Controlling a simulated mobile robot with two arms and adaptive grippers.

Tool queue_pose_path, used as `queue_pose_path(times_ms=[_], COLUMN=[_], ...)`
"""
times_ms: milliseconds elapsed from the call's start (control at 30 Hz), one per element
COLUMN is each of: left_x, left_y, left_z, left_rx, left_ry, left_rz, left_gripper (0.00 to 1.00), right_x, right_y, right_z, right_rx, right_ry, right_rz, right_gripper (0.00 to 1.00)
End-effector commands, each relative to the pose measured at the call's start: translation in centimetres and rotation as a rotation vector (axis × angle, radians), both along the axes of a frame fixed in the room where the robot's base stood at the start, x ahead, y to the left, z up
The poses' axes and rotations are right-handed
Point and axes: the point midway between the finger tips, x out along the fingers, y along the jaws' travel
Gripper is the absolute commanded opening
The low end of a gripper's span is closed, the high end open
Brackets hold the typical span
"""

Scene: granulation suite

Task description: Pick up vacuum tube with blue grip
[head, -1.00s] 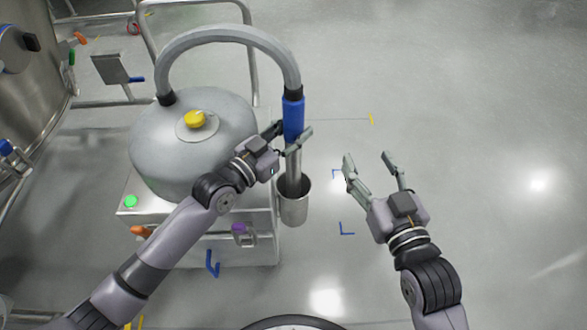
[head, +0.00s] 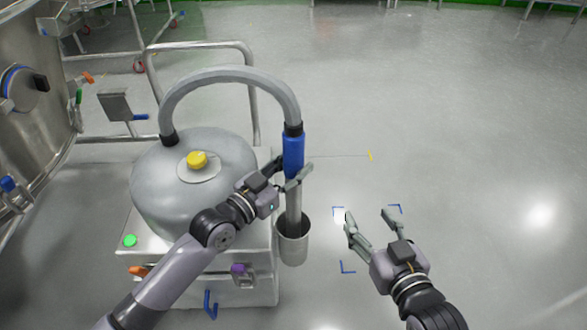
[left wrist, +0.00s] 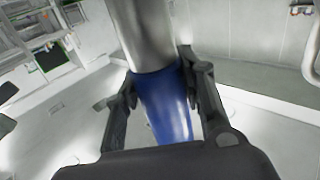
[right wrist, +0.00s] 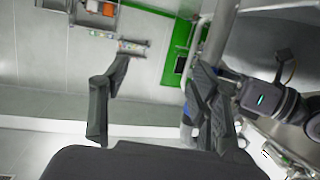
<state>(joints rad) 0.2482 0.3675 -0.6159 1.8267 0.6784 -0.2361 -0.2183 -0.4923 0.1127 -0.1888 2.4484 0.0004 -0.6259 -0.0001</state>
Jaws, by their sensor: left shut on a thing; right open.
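The vacuum tube has a blue grip (head: 293,155), a metal pipe (head: 294,203) below it and a grey hose (head: 228,75) arching over to the vacuum's domed lid. The pipe's lower end stands in a metal cup (head: 293,246), which hides its tip. My left gripper (head: 288,177) is shut on the blue grip near its lower end. In the left wrist view the blue grip (left wrist: 166,103) sits between the two fingers, with the metal pipe (left wrist: 143,35) beyond. My right gripper (head: 370,225) is open and empty, to the right of the cup.
The vacuum's domed body (head: 190,190) with a yellow knob (head: 197,159) stands on a cart at left. A rail frame (head: 200,47) rises behind it. A steel vessel (head: 30,100) is at far left. Open floor (head: 470,150) lies to the right.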

Motion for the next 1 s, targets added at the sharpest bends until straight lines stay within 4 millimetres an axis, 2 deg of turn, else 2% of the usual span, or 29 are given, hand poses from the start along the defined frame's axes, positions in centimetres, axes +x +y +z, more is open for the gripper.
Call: queue_pose_path(times_ms=[33,267,467,700,867,900,1000], left_x=[0.0,0.1,0.1,0.0,0.1,0.1,0.0], left_y=[0.0,0.0,0.0,0.0,0.0,0.0,0.0], left_z=[1.0,3.3,5.5,8.4,10.4,11.7,13.5], left_rx=[-0.003,-0.003,-0.002,-0.003,-0.004,-0.003,-0.003], left_ry=[-0.005,-0.006,-0.007,-0.007,-0.007,-0.009,-0.008], left_rz=[0.001,0.001,0.001,0.0,0.001,0.001,0.001], left_gripper=[0.09,0.09,0.09,0.09,0.09,0.09,0.09], right_x=[-0.3,-2.5,-5.3,-9.8,-13.3,-14.2,-16.3], right_y=[-0.2,-1.3,-2.5,-4.0,-5.1,-5.4,-6.0], right_z=[-0.5,-4.1,-6.9,-9.6,-10.8,-10.6,-10.7], right_rx=[-0.01,-0.062,-0.106,-0.159,-0.194,-0.202,-0.22], right_ry=[0.042,0.258,0.452,0.7,0.868,0.908,1.003], right_rz=[-0.003,-0.018,-0.031,-0.05,-0.062,-0.065,-0.071], right_gripper=[0.56,0.56,0.56,0.56,0.56,0.56,0.56])
